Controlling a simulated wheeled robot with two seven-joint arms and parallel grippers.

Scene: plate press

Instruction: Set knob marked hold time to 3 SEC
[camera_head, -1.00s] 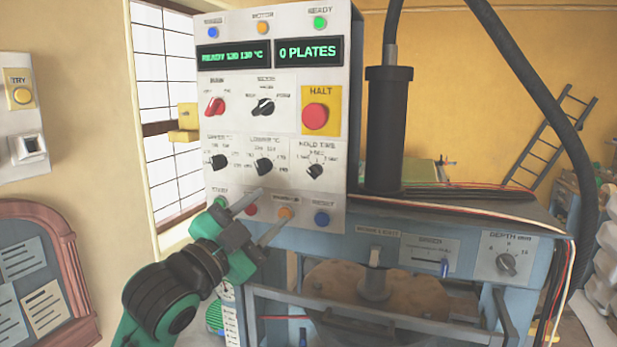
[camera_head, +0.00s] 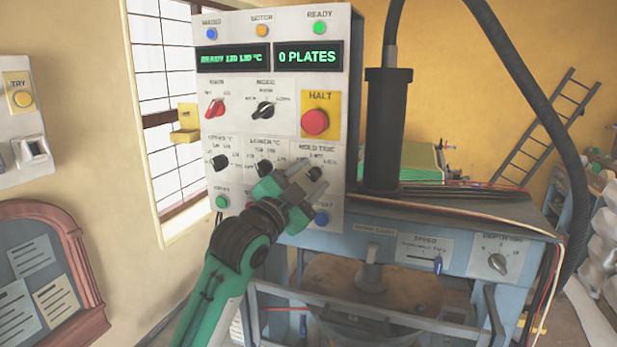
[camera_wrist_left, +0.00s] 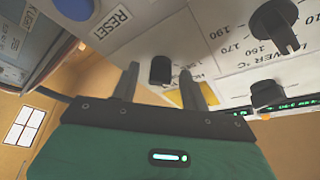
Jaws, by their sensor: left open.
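The hold time knob (camera_head: 315,173) is a small black knob at the lower right of the white control panel (camera_head: 345,120). Its "HOLD TIME" heading shows above it; the scale is small and partly covered. My left gripper (camera_head: 308,176) is open, its fingers pointing at the panel around this knob. In the left wrist view the black knob (camera_wrist_left: 160,70) stands between the two open fingers (camera_wrist_left: 158,80), with a gap on each side. Contact is not visible. The direction of its pointer cannot be read. My right gripper is not in view.
Left of it are the lower °C knob (camera_wrist_left: 275,25) and another black knob (camera_head: 220,162). The blue reset button (camera_head: 321,218) sits just below. The red HALT button (camera_head: 315,122) is above. The machine top (camera_head: 440,203) juts out at right.

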